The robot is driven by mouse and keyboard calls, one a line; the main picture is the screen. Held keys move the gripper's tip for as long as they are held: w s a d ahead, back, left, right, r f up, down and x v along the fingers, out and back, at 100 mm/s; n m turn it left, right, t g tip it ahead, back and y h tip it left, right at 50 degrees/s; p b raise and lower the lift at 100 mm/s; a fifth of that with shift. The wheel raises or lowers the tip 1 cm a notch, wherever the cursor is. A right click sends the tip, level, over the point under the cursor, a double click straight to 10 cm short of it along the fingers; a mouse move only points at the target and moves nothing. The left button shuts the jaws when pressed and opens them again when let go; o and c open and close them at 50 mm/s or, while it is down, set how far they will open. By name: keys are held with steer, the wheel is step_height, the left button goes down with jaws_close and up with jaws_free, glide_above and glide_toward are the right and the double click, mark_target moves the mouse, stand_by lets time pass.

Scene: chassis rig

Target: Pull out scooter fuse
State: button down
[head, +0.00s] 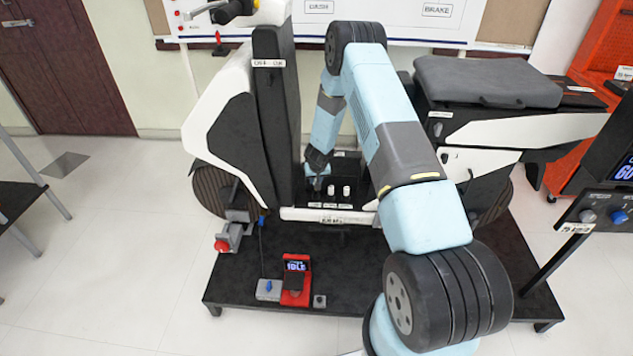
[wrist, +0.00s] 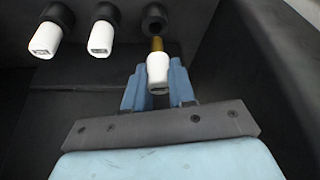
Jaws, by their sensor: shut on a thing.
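A white fuse (wrist: 157,75) with a brass shaft is between the two blue fingers of my gripper (wrist: 156,88), which is shut on it. The brass shaft shows between the white cap and a dark round socket (wrist: 154,17); I cannot tell whether its tip is still inside. Two other white fuses sit in dark sockets to the left, one at the far left (wrist: 45,38) and one in the middle (wrist: 102,38). In the head view my gripper (head: 317,184) is low in the scooter's footwell, and the two other fuses (head: 339,190) show right of it.
The white and black scooter (head: 222,122) stands on a black platform (head: 350,270). A dark wall rises close to the right of my gripper in the wrist view. A red device (head: 296,280) with a display sits at the platform's front. A control panel (head: 600,212) stands at the right.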

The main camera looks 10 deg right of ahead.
steer(key=shift+r, duration=0.15)
steer(key=shift+r, duration=2.4)
